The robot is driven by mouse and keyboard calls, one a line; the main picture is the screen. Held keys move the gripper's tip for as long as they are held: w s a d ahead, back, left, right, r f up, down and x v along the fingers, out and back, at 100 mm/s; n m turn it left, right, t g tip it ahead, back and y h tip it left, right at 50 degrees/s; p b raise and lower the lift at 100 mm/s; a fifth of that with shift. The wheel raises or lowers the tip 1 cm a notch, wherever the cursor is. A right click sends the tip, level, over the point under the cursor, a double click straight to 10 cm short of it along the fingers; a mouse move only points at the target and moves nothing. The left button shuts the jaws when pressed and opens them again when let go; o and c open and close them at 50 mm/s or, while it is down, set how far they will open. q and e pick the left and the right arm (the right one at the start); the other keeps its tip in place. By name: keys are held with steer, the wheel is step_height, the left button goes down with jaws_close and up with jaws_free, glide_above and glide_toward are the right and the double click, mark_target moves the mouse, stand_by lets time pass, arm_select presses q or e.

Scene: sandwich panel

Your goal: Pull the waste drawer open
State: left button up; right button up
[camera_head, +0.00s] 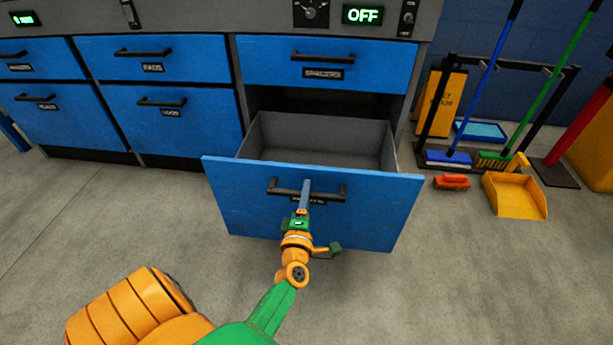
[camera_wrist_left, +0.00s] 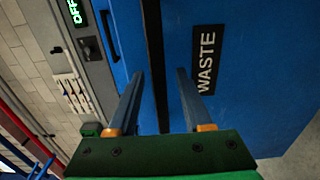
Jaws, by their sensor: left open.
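The waste drawer (camera_head: 250,205) is the low blue drawer, and it stands well out from the cabinet with its empty grey inside (camera_head: 320,140) showing. Its black bar handle (camera_head: 330,192) is on the front, and its WASTE label (camera_wrist_left: 207,60) reads clearly in the left wrist view. My left gripper (camera_head: 306,187) is at the middle of the handle. In the left wrist view, the open fingers of my left gripper (camera_wrist_left: 160,85) are on either side of a dark bar (camera_wrist_left: 155,60), which looks like the handle. Contact cannot be told. My right gripper is not in view.
The closed spacers drawer (camera_head: 325,65) is above. More closed blue drawers (camera_head: 175,115) are at left. At right are brooms (camera_head: 470,90), a yellow sign (camera_head: 440,105), a red brush (camera_head: 452,182) and a yellow dustpan (camera_head: 515,195). The floor (camera_head: 90,220) in front is clear.

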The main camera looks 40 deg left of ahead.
arm_select(q)
steer(key=p+v, duration=0.1)
steer(key=v, duration=0.5)
steer(key=shift+s+d, duration=0.2)
steer(key=shift+s, duration=0.05)
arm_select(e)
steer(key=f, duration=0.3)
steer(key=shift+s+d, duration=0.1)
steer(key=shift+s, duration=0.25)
